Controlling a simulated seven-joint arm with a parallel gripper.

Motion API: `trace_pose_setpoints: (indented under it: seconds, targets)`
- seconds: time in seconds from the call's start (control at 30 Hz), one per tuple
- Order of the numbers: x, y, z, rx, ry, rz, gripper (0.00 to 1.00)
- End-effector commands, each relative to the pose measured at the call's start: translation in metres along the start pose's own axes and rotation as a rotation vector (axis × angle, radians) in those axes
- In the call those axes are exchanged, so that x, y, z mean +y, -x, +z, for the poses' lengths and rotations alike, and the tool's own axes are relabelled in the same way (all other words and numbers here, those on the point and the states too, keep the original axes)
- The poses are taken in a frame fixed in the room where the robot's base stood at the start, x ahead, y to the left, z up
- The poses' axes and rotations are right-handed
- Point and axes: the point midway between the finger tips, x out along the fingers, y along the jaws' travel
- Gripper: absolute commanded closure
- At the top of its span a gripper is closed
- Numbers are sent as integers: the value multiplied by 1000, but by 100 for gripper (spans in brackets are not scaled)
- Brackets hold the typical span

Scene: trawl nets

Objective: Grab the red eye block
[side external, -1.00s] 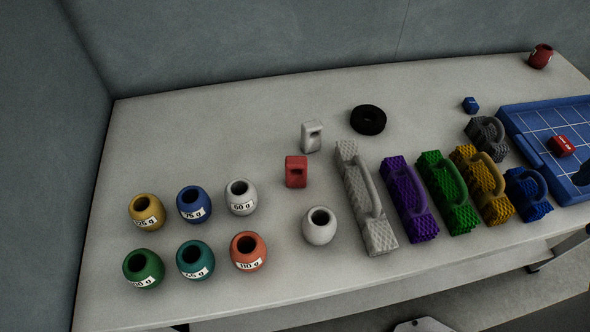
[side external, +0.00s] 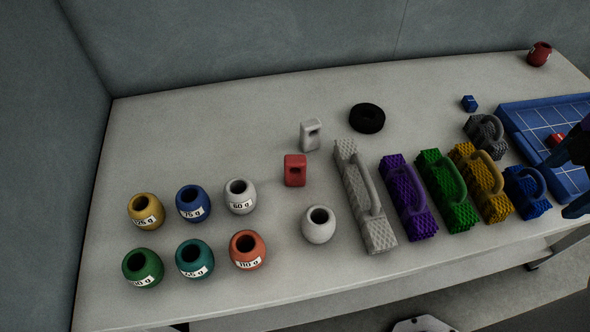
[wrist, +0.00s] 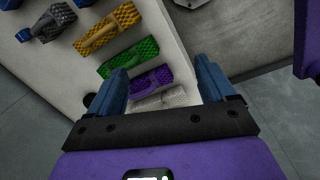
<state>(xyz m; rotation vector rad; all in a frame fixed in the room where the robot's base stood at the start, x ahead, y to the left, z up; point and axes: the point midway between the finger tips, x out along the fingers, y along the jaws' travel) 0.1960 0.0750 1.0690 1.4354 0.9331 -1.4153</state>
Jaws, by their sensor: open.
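The red eye block (side external: 295,170) stands upright on the grey table, left of the long grey ridged block and in front of the white eye block (side external: 310,134). I do not see the red eye block in the wrist view. My gripper (wrist: 160,70) shows two blue fingers spread apart with nothing held between them. In the side view, dark blue parts of it show at the right edge, over the blue grid tray, far to the right of the red eye block.
Ridged handled blocks, including a grey one (side external: 375,220) and a purple one (side external: 405,190), lie between my gripper and the red eye block. A white pot (side external: 319,225) and several labelled pots stand nearby. A black ring (side external: 367,118) lies behind. The blue tray (side external: 520,120) is at right.

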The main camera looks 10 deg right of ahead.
Motion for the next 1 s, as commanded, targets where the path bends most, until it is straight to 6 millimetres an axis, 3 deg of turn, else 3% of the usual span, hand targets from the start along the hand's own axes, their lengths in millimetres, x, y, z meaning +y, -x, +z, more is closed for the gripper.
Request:
trace_pose_setpoints:
  seconds: [0.2, 0.5, 0.77, 0.9, 1.0]
  targets:
    - [36, -13, -80, -156, 306, 178, 17]
    - [59, -40, -202, -368, 724, 428, 17]
    - [44, -74, -309, -553, 1077, 654, 17]
    - [24, -96, -360, -647, 1252, 778, 17]
    - [8, -110, -388, -701, 1351, 854, 17]
